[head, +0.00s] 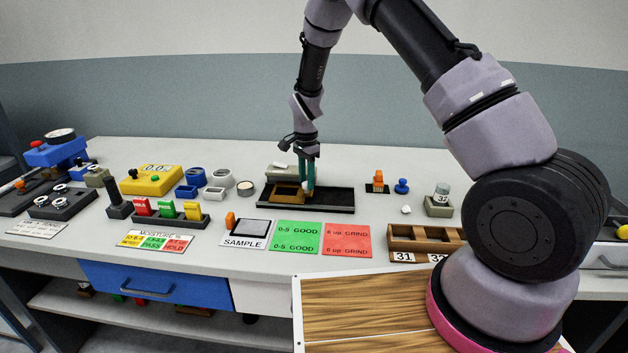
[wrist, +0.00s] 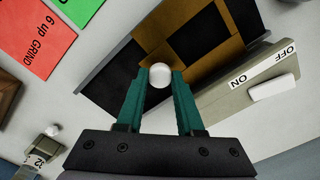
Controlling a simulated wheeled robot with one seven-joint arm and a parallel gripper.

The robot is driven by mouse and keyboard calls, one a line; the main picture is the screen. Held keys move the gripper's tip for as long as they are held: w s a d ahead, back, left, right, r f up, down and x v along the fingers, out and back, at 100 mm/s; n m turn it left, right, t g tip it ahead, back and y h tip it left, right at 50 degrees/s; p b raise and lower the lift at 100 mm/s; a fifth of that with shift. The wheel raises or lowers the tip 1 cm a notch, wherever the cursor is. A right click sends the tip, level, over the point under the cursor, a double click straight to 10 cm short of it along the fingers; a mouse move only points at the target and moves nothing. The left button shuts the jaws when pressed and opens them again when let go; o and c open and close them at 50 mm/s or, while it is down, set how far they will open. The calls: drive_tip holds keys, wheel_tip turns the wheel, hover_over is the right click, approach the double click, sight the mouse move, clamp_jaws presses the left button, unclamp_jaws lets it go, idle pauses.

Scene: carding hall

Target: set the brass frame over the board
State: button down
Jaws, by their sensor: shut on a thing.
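The brass frame (head: 289,194) shows at the left part of the long black board (head: 333,198) in the head view. In the wrist view the frame (wrist: 172,24) has dark openings, with the black board (wrist: 108,68) beside and below it. My gripper (head: 310,186) points down at the frame's right end. In the wrist view the teal fingers of my gripper (wrist: 161,76) are closed about a round white knob (wrist: 160,75) at the frame's near end. I cannot tell whether the frame touches the board or hangs just above it.
A grey ON/OFF switch box (wrist: 240,92) stands close behind the board. Green (head: 298,236) and red (head: 347,240) cards and a SAMPLE pad (head: 247,232) lie in front. An orange-topped piece (head: 377,182) and a blue knob (head: 402,186) stand to the right, with bare table between.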

drive_tip(key=shift+a, duration=0.25)
drive_tip(key=c, duration=0.5)
unclamp_jaws()
drive_tip(key=shift+w+a, duration=0.1)
drive_tip(key=shift+a, duration=0.05)
drive_tip(key=shift+c, duration=0.2)
drive_tip(key=shift+r, duration=0.1)
wheel_tip(320, 180, up, 11)
